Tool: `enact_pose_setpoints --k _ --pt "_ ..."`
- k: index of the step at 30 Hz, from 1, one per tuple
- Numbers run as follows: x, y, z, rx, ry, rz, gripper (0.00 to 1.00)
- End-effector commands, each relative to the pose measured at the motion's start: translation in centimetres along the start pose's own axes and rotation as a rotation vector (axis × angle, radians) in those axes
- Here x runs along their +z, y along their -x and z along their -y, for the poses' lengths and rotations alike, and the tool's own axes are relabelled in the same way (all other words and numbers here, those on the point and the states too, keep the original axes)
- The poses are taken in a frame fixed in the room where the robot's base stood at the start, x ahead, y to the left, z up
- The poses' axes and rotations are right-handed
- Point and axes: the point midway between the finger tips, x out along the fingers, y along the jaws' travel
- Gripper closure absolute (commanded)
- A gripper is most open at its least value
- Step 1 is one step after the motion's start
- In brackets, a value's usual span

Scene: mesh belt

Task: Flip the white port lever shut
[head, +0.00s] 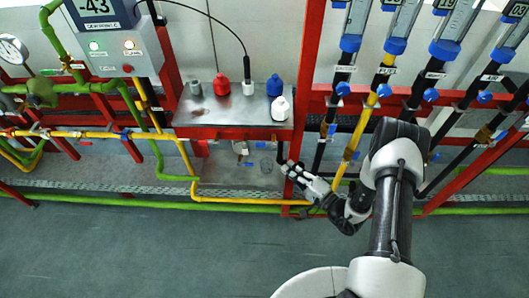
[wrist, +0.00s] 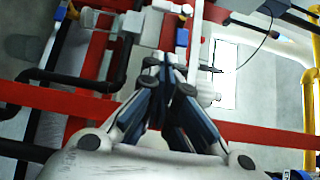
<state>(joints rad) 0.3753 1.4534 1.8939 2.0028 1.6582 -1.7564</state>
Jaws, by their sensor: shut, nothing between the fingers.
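My gripper (head: 287,168) is shut and empty, below the right end of the red-framed shelf (head: 235,131). In the wrist view its fingertips (wrist: 170,68) are together. Below the shelf, left of my gripper and apart from it, is a small whitish lever-like fitting (head: 240,148). A small blue handle (head: 249,164) is just under it. I cannot tell for sure which part is the white port lever or how it is turned. In the wrist view, white and blue fittings, including a blue block (wrist: 182,38), show beyond the fingertips; my fingers hide part of that area.
On the shelf stand a grey cap (head: 195,87), a red cap (head: 221,84), a white cap (head: 248,87), a blue cap (head: 274,85) and a white bottle (head: 281,107). A yellow pipe (head: 235,200) runs low in front. Red posts and black pipes flank my arm. Open floor lies in front.

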Motion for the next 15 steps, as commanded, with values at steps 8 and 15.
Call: enact_pose_setpoints --k 8,15 --pt "-0.1 0.1 -0.1 0.0 0.002 -0.006 1.0" --pt "0.0 -1.1 -0.2 0.0 0.003 -0.002 1.0"
